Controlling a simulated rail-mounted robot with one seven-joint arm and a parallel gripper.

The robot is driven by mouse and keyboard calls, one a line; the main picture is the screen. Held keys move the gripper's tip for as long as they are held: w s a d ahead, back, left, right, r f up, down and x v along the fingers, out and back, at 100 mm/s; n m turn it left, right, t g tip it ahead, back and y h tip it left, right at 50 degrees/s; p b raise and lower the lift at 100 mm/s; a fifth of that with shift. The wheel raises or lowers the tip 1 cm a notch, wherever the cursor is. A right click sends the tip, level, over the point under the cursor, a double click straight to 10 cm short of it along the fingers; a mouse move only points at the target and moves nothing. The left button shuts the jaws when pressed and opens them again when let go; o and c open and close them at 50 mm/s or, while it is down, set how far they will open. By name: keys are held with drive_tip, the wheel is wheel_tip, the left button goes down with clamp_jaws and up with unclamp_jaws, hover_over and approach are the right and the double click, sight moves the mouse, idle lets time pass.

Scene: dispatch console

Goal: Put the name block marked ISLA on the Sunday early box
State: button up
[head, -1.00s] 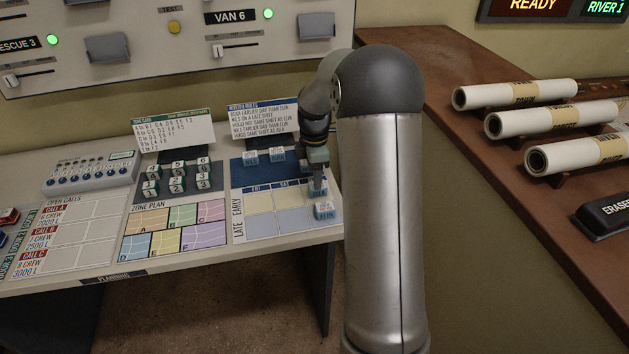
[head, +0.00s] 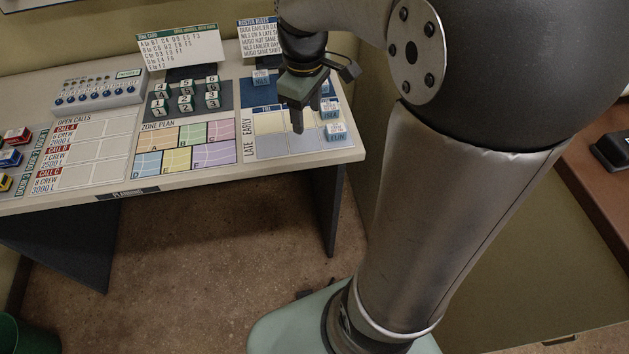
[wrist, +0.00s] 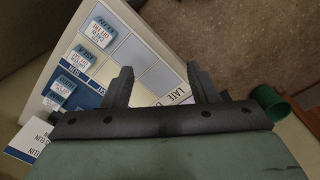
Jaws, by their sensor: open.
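The ISLA name block (head: 330,110), pale-topped with blue sides, sits in the upper right box of the roster board (head: 272,142), in the column right of SAT. It lies in the EARLY row, just behind the ELIN block (head: 336,133). My gripper (head: 304,120) is open and empty, above the board and left of the ISLA block. In the wrist view my open fingers (wrist: 160,85) have no block between them. The ISLA block (wrist: 81,58) shows there to their left, below the ELIN block (wrist: 103,30).
A blue rack behind the roster holds other name blocks, one (head: 261,77) left of my gripper. The rules card (head: 258,35) stands behind. The zone plan (head: 185,147) and numbered blocks (head: 186,103) are to the left. The desk's right edge is close to the ELIN block.

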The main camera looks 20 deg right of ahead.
drive_tip(key=s+a+f+m, duration=0.2)
drive_tip(key=s+m, duration=0.1)
drive_tip(key=s, duration=0.4)
drive_tip(key=s+a+f+m, duration=0.2)
drive_tip(key=s+a+m, duration=0.1)
drive_tip(key=s, duration=0.5)
drive_tip(key=shift+f+m, duration=0.25)
drive_tip(key=shift+m, duration=0.45)
